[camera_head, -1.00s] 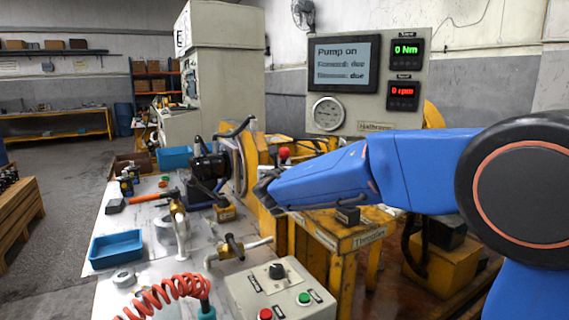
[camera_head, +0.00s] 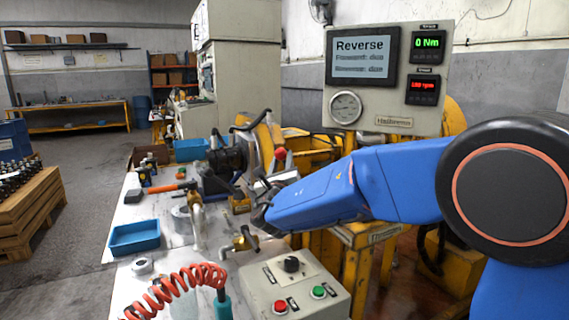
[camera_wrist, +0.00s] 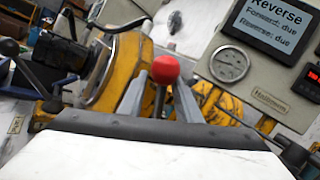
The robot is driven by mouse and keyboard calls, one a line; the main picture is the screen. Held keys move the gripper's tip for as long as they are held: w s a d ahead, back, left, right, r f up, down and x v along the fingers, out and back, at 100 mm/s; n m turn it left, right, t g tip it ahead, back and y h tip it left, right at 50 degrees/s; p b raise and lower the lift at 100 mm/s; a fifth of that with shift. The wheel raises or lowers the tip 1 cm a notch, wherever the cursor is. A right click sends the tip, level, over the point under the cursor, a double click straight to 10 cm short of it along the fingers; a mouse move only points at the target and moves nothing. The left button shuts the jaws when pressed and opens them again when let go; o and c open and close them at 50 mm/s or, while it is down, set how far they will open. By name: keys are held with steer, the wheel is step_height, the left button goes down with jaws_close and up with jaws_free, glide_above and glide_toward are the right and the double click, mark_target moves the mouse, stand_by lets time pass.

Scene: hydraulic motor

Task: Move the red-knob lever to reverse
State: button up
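The red-knob lever (camera_wrist: 165,68) stands in front of my wrist, its round red knob up and its thin stem below. It also shows in the head view (camera_head: 279,153), just above my gripper (camera_head: 266,190). In the wrist view my gripper (camera_wrist: 162,88) has its two grey fingers apart, one on each side of the stem and knob. Whether either finger touches the lever is hard to tell. The display (camera_wrist: 273,30) reads "Reverse", with "Forward: due" and "Reverse: due" below. The lever's foot is hidden behind my gripper.
The gauge panel (camera_head: 396,122) stands behind, showing 0 Nm in green and a red rpm reading. A yellow machine frame (camera_head: 353,238) is under my arm. A button box (camera_head: 262,292), blue tray (camera_head: 135,237) and red coiled hose (camera_head: 170,282) are on the front bench.

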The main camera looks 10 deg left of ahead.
steer(key=shift+f, duration=0.1)
steer(key=shift+s, duration=0.1)
steer(key=v, duration=1.7)
steer(key=shift+d, duration=0.1)
